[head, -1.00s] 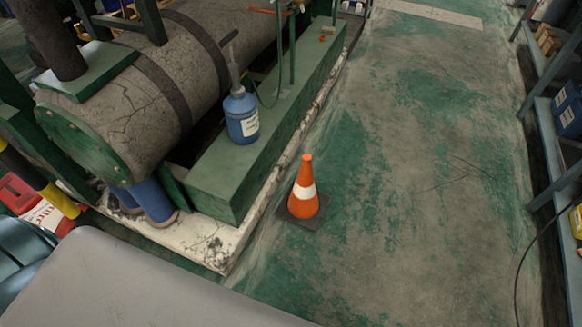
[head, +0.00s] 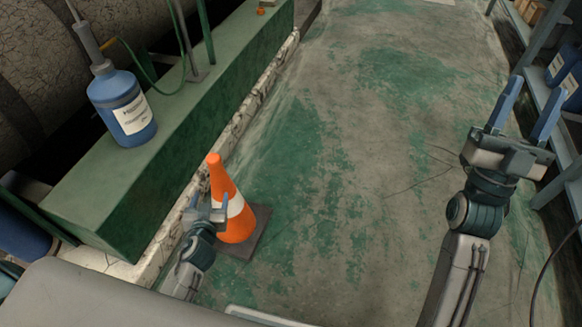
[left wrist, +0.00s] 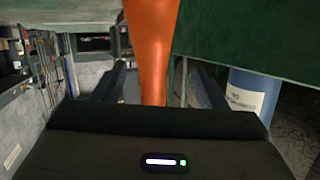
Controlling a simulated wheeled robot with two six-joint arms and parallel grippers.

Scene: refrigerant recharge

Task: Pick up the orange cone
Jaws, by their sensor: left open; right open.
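The orange cone (head: 222,182) with a white band stands upright on its dark square base on the floor, beside the green plinth. My left gripper (head: 211,203) is open at the cone's near left side, low against its white band in the head view. In the left wrist view the orange cone (left wrist: 152,50) rises between the two spread dark fingers of my left gripper (left wrist: 160,80). I cannot tell whether either finger touches it. My right gripper (head: 533,95) is open and empty, raised over the floor at the right.
A blue bottle (head: 122,104) stands on the green plinth (head: 165,165) left of the cone. A shelf rack (head: 545,75) with blue containers is at the right edge, near my right gripper. The painted floor (head: 350,150) between is clear.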

